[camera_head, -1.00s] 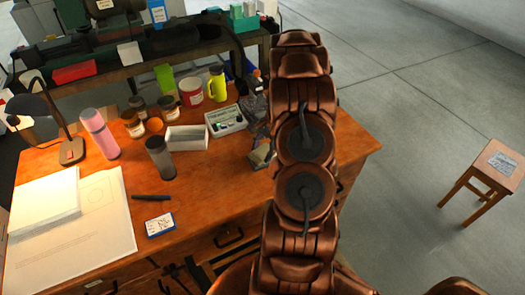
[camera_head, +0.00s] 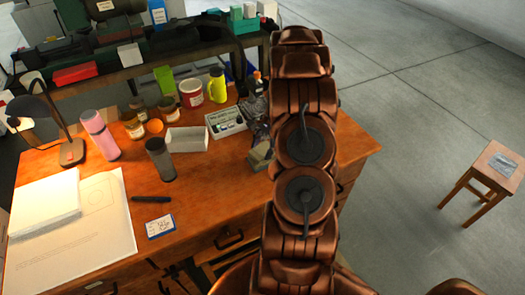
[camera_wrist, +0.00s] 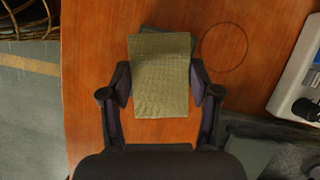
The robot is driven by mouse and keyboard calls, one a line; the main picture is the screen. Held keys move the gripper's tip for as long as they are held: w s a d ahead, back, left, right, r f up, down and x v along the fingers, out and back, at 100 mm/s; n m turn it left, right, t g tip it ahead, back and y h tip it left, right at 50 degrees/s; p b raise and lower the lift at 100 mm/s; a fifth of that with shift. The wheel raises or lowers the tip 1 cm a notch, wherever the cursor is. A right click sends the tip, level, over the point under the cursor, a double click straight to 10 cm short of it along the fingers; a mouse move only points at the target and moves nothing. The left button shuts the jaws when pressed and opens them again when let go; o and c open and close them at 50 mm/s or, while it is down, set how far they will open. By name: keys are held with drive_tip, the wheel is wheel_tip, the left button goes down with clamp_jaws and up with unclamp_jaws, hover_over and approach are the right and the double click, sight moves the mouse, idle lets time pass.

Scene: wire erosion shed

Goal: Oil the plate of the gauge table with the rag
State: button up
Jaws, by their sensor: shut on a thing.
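The rag is a folded olive cloth (camera_wrist: 160,85), seen in the middle of the wrist view. My gripper (camera_wrist: 160,88) is shut on it, with one dark finger against each side edge. The rag is over the brown wooden desk top; I cannot tell whether it touches the wood. A dark grey-green edge (camera_wrist: 165,30) shows just behind the rag's far end; what it belongs to is mostly hidden. In the head view my arm covers much of the desk's right part. I cannot clearly make out the gauge table or its plate.
A thin dark ring (camera_wrist: 224,47) marks the wood right of the rag. A small stool (camera_head: 500,160) stands on the floor at right.

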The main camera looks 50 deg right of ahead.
sight(258, 152)
drive_tip(key=shift+r+p, duration=0.35)
drive_tip(key=shift+r, duration=2.05)
